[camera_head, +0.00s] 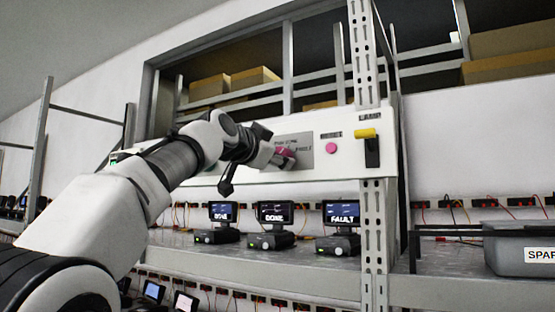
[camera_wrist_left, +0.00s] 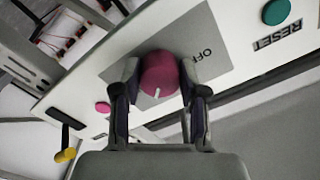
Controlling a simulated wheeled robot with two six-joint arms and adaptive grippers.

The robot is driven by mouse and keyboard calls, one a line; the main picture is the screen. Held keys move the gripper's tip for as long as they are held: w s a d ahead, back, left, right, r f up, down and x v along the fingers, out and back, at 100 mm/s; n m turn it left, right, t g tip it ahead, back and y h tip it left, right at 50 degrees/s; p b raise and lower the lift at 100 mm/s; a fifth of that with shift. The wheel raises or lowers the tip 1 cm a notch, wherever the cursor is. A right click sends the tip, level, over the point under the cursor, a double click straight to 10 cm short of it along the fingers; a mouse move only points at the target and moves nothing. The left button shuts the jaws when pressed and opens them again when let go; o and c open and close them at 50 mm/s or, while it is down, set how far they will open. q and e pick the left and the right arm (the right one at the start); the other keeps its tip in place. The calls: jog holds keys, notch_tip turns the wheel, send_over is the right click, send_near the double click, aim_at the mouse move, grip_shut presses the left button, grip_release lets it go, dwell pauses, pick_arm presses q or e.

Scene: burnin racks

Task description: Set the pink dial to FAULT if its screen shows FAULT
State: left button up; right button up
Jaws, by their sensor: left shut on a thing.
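The pink dial (camera_head: 287,152) sits on a grey plate (camera_head: 303,143) on the white panel. It also shows in the left wrist view (camera_wrist_left: 160,72), with a white pointer mark on it and the label OFF beside it on the plate. My left gripper (camera_head: 277,157) is shut on the dial, one finger on each side. On the shelf below, the right screen (camera_head: 342,212) reads FAULT; the middle screen (camera_head: 274,213) and left screen (camera_head: 223,212) seem to read DONE. Which screen belongs to the dial I cannot tell. My right gripper is out of view.
Right of the dial on the panel are a pink button (camera_head: 331,148) and a yellow-handled lever (camera_head: 366,133). A green button (camera_wrist_left: 276,12) labelled RESET shows in the wrist view. A metal upright (camera_head: 374,240) and a grey bin (camera_head: 520,250) stand further right.

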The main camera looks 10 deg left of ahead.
pick_arm(q)
jog(key=shift+m, duration=2)
jog(key=o, duration=1.1)
jog(key=shift+o, duration=0.2)
jog(key=shift+s, duration=0.1)
jog(key=v, duration=0.7)
